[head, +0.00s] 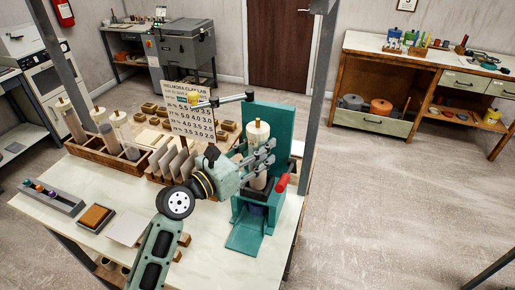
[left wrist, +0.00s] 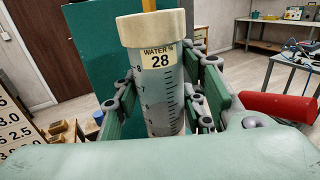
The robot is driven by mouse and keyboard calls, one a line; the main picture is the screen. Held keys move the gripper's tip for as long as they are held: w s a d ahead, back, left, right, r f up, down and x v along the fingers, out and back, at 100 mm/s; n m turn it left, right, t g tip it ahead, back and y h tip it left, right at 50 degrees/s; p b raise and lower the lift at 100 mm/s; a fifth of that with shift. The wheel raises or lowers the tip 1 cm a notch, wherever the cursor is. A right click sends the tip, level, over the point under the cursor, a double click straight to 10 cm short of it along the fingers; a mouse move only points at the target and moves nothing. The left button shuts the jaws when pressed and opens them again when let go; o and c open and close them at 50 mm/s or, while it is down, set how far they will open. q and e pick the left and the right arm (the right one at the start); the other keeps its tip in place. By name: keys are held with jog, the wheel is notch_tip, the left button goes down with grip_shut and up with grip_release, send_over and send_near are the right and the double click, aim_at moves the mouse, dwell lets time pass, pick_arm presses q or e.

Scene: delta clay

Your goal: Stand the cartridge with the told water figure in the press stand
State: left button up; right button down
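A pale cartridge with a cream cap (head: 257,132) stands upright at the teal press stand (head: 289,130). In the left wrist view the cartridge (left wrist: 160,85) shows a label reading "WATER % 28". My left gripper (head: 262,157) has its fingers on both sides of the cartridge body, appearing closed against it; the fingers (left wrist: 160,98) also show in the left wrist view. The cartridge's lower end is over the stand's dark seat, but whether it rests there is hidden. Other capped cartridges (head: 122,128) stand in a wooden rack (head: 90,150). My right gripper is out of view.
A printed chart (head: 190,119) stands behind wooden holders with grey slabs (head: 180,163). The press has a red handle (head: 282,184). A grey tray with coloured knobs (head: 52,196) and a brown pad (head: 96,217) lie at the table's left. Floor right of the table is clear.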

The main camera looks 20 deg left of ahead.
pick_arm(q)
jog(key=o, duration=0.4)
jog(key=shift+o, duration=0.2)
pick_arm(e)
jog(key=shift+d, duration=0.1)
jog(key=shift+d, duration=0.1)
pick_arm(q)
jog(key=v, duration=1.2)
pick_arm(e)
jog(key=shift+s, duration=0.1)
pick_arm(q)
jog(key=shift+f, duration=0.15)
